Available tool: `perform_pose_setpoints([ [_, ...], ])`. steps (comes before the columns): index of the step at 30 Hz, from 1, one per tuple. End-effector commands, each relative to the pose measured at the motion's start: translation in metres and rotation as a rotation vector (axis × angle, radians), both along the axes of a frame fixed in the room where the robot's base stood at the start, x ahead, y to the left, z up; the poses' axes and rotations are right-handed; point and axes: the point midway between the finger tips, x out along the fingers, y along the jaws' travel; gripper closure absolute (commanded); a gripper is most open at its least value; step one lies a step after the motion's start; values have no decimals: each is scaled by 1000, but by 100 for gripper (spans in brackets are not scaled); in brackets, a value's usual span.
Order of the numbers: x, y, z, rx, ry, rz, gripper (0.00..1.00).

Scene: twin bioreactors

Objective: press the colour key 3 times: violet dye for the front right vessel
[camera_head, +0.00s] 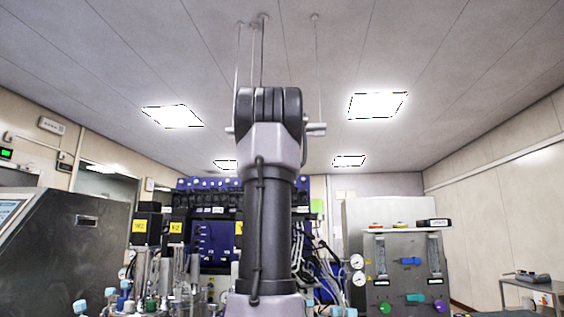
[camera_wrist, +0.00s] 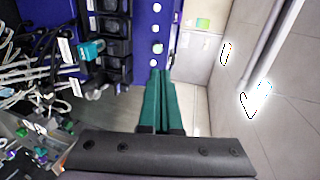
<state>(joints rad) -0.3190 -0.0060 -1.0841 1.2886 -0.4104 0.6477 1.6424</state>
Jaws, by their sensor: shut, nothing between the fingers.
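My gripper (camera_wrist: 160,75) shows in the wrist view as two dark green fingers lying together, shut and empty. It points past a blue panel (camera_wrist: 152,12) with a row of white round spots, and I cannot tell whether it touches anything. In the head view my arm rises in the middle and hides the centre of the bioreactor stand; the gripper is not visible there. Glass vessels (camera_head: 180,265) show partly at the lower left. A violet round part (camera_head: 441,305) sits low on a grey panel at the right. I cannot make out which part is the colour key.
A grey cabinet panel (camera_head: 395,255) with gauges and coloured knobs stands at the right. A steel cabinet (camera_head: 75,240) stands at the left. Tubes and cables (camera_head: 318,255) hang right of my arm. Black boxes (camera_wrist: 112,45) line the blue panel. A small table (camera_head: 530,290) stands far right.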

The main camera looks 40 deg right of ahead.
Motion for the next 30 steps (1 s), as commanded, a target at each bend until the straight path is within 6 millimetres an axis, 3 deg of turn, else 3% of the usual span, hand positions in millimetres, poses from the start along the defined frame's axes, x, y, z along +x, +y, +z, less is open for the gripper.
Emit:
perform_pose_setpoints([
  [18, -4, 6, 2, -2, -2, 0, 100],
  [30, 8, -11, -4, -1, 1, -3, 100],
])
